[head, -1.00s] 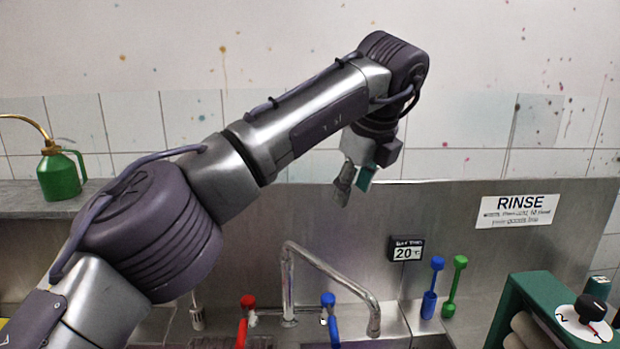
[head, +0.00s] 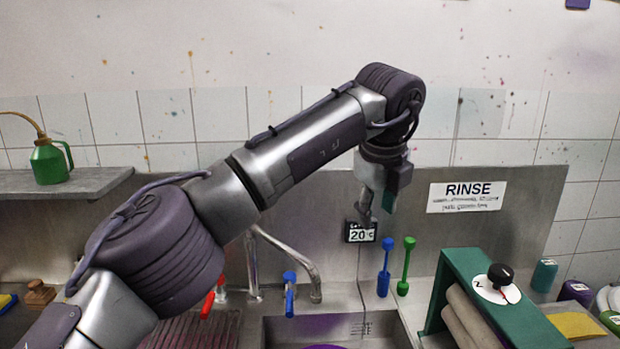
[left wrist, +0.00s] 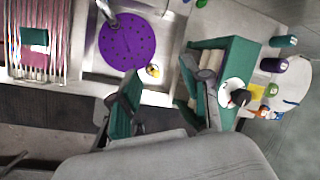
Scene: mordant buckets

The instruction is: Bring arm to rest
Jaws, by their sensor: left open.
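My left gripper (head: 376,208) hangs below the wrist of my raised left arm, in front of the steel backsplash and close to the small 20° display (head: 360,232) in the picture. In the left wrist view my left gripper (left wrist: 165,105) has its two green-padded fingers spread wide, with nothing between them. It is above the front of the sink area. My right gripper does not show in either view.
Below are a sink with a purple perforated disc (left wrist: 127,42), a tap (head: 312,282) and a green roller device (head: 462,260) with a dial. Blue (head: 384,268) and green (head: 405,266) upright tools stand behind. A green oil can (head: 49,163) stands on the left shelf.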

